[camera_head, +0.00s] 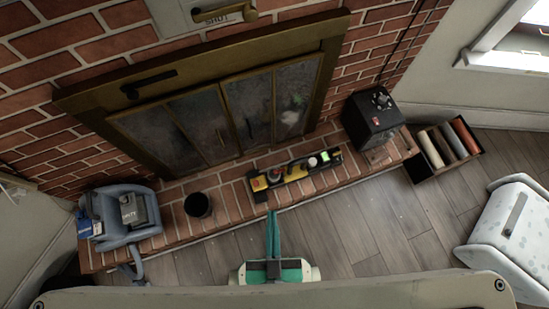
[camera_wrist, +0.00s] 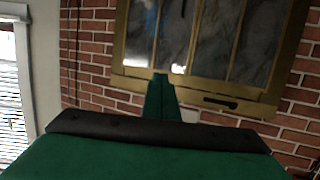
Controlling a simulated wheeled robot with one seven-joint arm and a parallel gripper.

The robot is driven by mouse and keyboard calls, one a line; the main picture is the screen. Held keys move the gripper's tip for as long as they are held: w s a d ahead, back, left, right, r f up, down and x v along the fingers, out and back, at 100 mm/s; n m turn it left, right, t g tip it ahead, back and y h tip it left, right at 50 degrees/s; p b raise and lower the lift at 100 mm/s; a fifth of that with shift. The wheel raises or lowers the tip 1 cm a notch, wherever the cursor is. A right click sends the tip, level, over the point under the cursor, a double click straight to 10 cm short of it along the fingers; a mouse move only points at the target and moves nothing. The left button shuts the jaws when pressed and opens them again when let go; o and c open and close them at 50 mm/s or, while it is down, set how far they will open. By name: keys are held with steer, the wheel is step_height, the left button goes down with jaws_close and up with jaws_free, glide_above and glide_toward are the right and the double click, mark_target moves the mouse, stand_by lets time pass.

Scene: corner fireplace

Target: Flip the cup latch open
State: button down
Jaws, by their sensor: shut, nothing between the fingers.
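I cannot tell for sure which part is the cup latch. In the head view a brass lever (camera_head: 238,17) sits on a pale panel at the top edge, beside a plate (camera_head: 213,15) that seems to read SHUT. A black handle (camera_head: 149,84) is on the brass fireplace frame; the same kind of dark handle shows in the wrist view (camera_wrist: 220,102). My gripper (camera_head: 273,214) has green fingers, shut and empty, over the floor in front of the brick hearth, apart from both fittings. In the wrist view its fingertips (camera_wrist: 161,77) overlap the fireplace doors.
A crate of rolls (camera_head: 446,151) and a speckled white bin (camera_head: 507,232) stand right. Wooden floor (camera_head: 375,220) between is clear.

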steer(key=w+d+f+n+g, duration=0.1)
steer(key=w+f+g, duration=0.1)
steer(key=w+f, duration=0.5)
steer(key=w+d+f+n+g, duration=0.1)
steer(key=w+f+g, duration=0.1)
steer(key=f, duration=0.8)
steer(key=w+d+f+g, duration=0.1)
steer(key=w+f+g, duration=0.1)
steer(key=w+f, duration=0.5)
steer(key=w+f+n+g+y, duration=0.1)
steer(key=w+f+g, duration=0.2)
steer(key=w, duration=0.4)
steer(key=w+a+f+n+g, duration=0.1)
steer(key=w+f+n+g, duration=0.1)
steer(key=w+f, duration=0.3)
steer(key=shift+w+a+f+g+y, duration=0.2)
steer(key=shift+w+f+g+y, duration=0.15)
steer(key=shift+w, duration=0.7)
